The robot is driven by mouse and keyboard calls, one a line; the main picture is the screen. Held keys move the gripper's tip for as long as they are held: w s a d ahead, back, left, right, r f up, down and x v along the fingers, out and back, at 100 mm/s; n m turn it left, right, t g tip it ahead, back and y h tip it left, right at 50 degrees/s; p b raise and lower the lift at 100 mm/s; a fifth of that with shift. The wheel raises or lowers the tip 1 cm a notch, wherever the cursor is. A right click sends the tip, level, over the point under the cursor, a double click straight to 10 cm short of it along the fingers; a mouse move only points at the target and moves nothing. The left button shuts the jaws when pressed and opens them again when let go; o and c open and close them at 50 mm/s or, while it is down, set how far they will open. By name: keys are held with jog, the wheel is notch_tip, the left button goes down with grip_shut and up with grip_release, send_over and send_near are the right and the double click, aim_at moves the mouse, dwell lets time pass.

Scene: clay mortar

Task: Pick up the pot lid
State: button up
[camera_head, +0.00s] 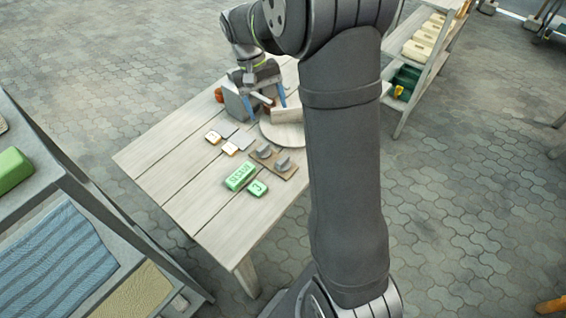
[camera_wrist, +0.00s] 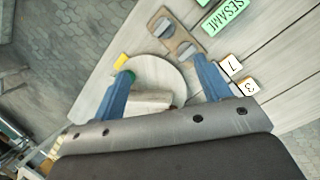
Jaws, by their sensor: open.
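A pale round disc (camera_head: 283,134) with a bar-like block (camera_head: 287,115) at it lies on the wooden table; it may be the pot lid, but I cannot tell for sure. The disc also shows in the wrist view (camera_wrist: 160,72), between and beyond my blue fingers, with the block (camera_wrist: 150,101) nearer the palm. My gripper (camera_head: 264,104) is open above the table's far part. In the wrist view its fingers (camera_wrist: 164,70) are spread wide, with nothing clearly held. My arm hides part of the disc's right side in the head view.
A brown board (camera_head: 272,163) with two grey pieces lies in front of the disc. A green SESAME block (camera_head: 240,176), a small green block (camera_head: 257,188) and number tiles (camera_head: 213,138) lie nearby. The table's near-left planks are clear.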

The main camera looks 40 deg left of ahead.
aim_at(283, 159)
jog(key=d+f+n, duration=0.2)
jog(key=f, duration=0.4)
jog(key=d+f+n, duration=0.2)
jog(key=f, duration=0.5)
jog(key=d+f+n, duration=0.2)
jog(key=f, duration=0.4)
jog(key=shift+s+f+n+h, duration=0.15)
jog(key=shift+s+n+h, duration=0.05)
jog(key=shift+n+h, duration=0.2)
jog(key=c, duration=1.1)
